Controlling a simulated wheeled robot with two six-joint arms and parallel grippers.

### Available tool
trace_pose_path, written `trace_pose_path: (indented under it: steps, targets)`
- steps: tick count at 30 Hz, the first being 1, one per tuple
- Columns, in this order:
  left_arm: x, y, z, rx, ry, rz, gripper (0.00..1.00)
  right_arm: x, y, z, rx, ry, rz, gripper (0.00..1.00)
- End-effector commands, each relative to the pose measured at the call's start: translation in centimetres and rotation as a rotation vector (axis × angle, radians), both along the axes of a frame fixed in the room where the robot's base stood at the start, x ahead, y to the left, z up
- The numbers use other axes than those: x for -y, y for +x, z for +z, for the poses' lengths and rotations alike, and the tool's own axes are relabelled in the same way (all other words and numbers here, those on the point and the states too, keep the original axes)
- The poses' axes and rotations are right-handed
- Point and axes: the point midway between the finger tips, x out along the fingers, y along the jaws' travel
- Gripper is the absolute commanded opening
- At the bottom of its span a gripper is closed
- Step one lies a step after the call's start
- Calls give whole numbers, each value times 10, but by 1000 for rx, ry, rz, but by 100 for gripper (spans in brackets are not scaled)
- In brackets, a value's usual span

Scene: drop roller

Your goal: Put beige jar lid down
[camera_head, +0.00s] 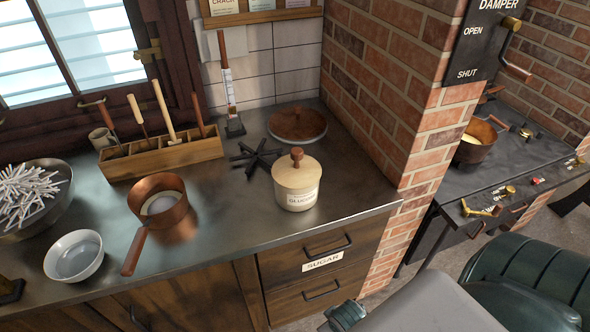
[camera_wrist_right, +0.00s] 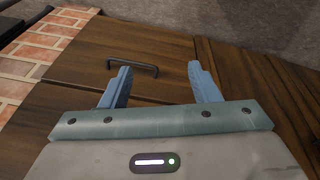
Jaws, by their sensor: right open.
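The beige jar lid (camera_head: 297,173), with a brown knob, sits on top of the cream jar (camera_head: 298,199) marked "GLUCOSE". The jar stands upright on the grey metal counter near its front edge, left of the brick pillar. In the right wrist view my right gripper (camera_wrist_right: 160,68) is open, with its two blue fingers apart and nothing between them. It faces dark wooden cabinet fronts and a black handle (camera_wrist_right: 134,67), and no jar or lid shows there. My left gripper is not in view.
A black trivet (camera_head: 255,157) and a round brown-topped dish (camera_head: 297,124) stand behind the jar. A copper pan (camera_head: 162,205), white bowl (camera_head: 74,256) and wooden tool holder (camera_head: 160,157) stand to the left. Clear counter lies between pan and jar. The brick pillar (camera_head: 400,90) borders the right.

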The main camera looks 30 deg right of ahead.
Motion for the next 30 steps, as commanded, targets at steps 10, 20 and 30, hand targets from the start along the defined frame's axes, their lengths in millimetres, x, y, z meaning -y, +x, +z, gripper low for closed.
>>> trace_pose_path:
  steps: [10,20,30]
  targets:
    - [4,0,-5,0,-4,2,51,-6,9,153,89,-14,13,56]
    - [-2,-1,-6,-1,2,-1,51,31,56,246,359,-60,0,56]
    - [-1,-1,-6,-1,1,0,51,74,152,326,732,-1,42,56]
